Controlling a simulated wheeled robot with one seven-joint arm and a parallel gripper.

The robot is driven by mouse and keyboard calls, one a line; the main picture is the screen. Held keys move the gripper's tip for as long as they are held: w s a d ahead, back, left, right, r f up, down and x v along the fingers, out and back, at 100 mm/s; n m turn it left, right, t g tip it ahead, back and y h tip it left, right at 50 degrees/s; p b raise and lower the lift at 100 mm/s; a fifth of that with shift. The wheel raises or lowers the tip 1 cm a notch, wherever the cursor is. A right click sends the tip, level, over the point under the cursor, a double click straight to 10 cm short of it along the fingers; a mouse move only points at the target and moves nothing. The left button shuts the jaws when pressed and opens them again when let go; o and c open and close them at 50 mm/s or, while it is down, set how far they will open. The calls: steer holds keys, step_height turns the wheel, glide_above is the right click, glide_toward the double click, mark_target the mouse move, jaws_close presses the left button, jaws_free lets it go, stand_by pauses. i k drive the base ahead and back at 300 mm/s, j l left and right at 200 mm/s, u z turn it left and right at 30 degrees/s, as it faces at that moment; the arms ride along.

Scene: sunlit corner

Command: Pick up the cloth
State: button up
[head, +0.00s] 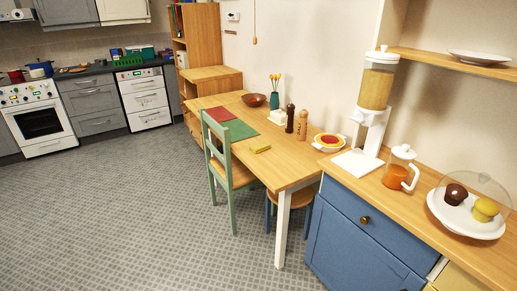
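No item here is unmistakably the cloth. A small flat yellow piece (260,148) lies near the front edge of the wooden table (268,167); it could be a folded cloth or a sponge, too small to tell. A red mat (221,114) and a green mat (239,130) lie flat on the same table, behind the chair back. A flat white square (355,163) lies at the foot of the dispenser on the counter; its material is unclear. My gripper is not in view.
A green chair (232,172) stands at the table's left side. The tabletop also holds a brown bowl (253,100), a tulip vase (274,92) and two mills (302,125). The blue cabinet (357,232) stands to the right, below the dispenser (375,90). The tiled floor (130,215) at left is clear.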

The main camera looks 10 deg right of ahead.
mark_target(260, 147)
steer(key=i+j+z, duration=0.5)
steer(key=i+j, duration=0.4)
steer(key=i, duration=0.45)
steer(key=i+j+z, duration=0.45)
steer(key=i+j, duration=0.8)
steer(key=j, duration=0.15)
